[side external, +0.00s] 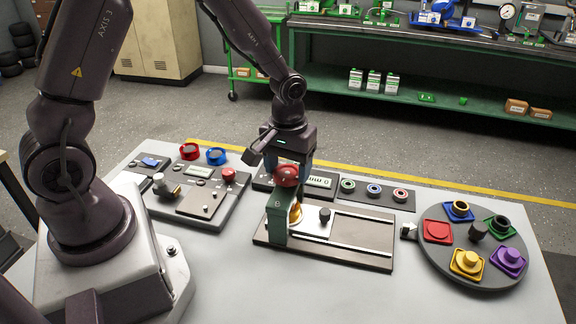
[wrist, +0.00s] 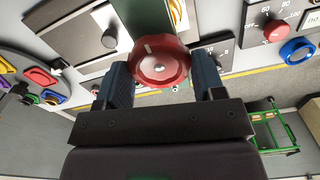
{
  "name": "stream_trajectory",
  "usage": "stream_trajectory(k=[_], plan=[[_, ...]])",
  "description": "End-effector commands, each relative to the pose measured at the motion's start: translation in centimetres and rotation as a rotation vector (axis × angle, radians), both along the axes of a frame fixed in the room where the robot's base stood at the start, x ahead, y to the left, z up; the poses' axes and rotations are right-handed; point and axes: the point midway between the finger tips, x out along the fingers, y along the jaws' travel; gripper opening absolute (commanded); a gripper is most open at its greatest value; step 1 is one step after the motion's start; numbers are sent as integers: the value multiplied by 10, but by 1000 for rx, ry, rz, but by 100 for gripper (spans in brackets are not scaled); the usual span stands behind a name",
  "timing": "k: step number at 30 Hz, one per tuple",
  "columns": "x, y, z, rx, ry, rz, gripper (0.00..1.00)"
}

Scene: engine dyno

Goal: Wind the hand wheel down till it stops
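The red hand wheel (side external: 287,176) sits on top of a green upright (side external: 277,220) on a dark base plate with rails. In the wrist view the wheel (wrist: 160,63) shows face-on, with a pale mark near its upper left edge. My gripper (side external: 288,168) points down over the wheel. Its two blue-grey fingers stand apart, one on each side of the wheel, as the wrist view (wrist: 162,80) also shows. The fingers lie very close to the rim; whether they press on it cannot be told. A brass-coloured part (side external: 295,213) beside the upright is partly hidden.
A display box (side external: 320,183) stands behind the upright, its reading unclear. A control panel (side external: 205,200) lies to the left. A round turntable (side external: 474,281) with coloured parts stands at the right. Three ringed sockets (side external: 374,190) lie behind. The front bench top is clear.

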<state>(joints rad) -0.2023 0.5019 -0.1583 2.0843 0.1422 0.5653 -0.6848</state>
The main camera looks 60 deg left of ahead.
Motion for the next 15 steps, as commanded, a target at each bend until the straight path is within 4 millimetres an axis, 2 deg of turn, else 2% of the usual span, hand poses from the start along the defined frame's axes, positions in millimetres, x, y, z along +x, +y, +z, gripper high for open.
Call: stream_trajectory(k=[8,15], plan=[[0,0,0,0,0,-12,39],[0,0,1,0,0,-106,39]])
